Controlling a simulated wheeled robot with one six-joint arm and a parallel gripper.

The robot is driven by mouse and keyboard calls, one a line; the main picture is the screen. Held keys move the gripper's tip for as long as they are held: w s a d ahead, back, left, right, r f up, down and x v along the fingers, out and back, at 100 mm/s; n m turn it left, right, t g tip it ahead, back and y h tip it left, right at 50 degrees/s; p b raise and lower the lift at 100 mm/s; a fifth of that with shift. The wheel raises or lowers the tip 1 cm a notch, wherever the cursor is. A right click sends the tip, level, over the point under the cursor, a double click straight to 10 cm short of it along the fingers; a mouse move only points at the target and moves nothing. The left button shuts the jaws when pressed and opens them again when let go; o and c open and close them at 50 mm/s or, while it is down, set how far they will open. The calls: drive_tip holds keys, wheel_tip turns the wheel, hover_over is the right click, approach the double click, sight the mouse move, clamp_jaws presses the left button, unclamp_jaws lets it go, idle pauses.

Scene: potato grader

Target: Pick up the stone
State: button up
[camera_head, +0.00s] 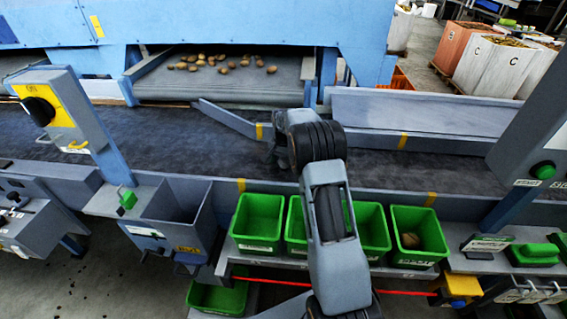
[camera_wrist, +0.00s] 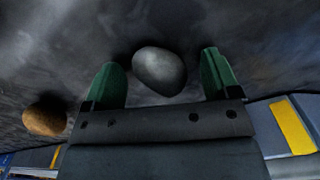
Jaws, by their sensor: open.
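A smooth grey stone (camera_wrist: 159,71) lies on the dark conveyor belt (camera_head: 200,135). In the wrist view it sits between the two green fingertips of my gripper (camera_wrist: 166,80), with a gap on each side. The gripper is open and neither finger touches the stone. A brown potato (camera_wrist: 45,119) lies on the belt to the left, outside the left finger. In the head view my arm hides the stone and the fingers.
A blue guide bar (camera_head: 228,117) and a grey rail (camera_head: 420,110) flank the arm on the belt. Green bins (camera_head: 257,222) stand along the front; the right bin (camera_head: 418,262) holds a brown item. Potatoes lie on the upper conveyor (camera_head: 220,92) behind. A control post (camera_head: 70,120) stands left.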

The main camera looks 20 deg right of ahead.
sight(283, 160)
drive_tip(key=shift+c, duration=0.4)
drive_tip(key=c, duration=1)
drive_tip(key=shift+r, duration=0.1)
drive_tip(key=shift+r+p, duration=0.3)
drive_tip(key=shift+r, duration=0.05)
drive_tip(key=r+p, duration=0.2)
drive_tip(key=r, duration=0.1)
drive_tip(key=shift+s+a+r, duration=0.15)
drive_tip(key=shift+s+r, duration=0.05)
drive_tip(key=shift+r, duration=0.05)
drive_tip(key=s+a+r, duration=0.2)
drive_tip(key=s+r, duration=0.1)
drive_tip(key=s+a+r+p, duration=0.1)
drive_tip(key=s+a+r, duration=0.1)
drive_tip(key=s+a, duration=0.1)
drive_tip(key=s+a+r+p, duration=0.1)
drive_tip(key=s+a+r, duration=0.1)
drive_tip(key=s, duration=0.3)
drive_tip(key=shift+s+a+r, duration=0.15)
drive_tip(key=shift+s+r, duration=0.05)
drive_tip(key=shift+r, duration=0.65)
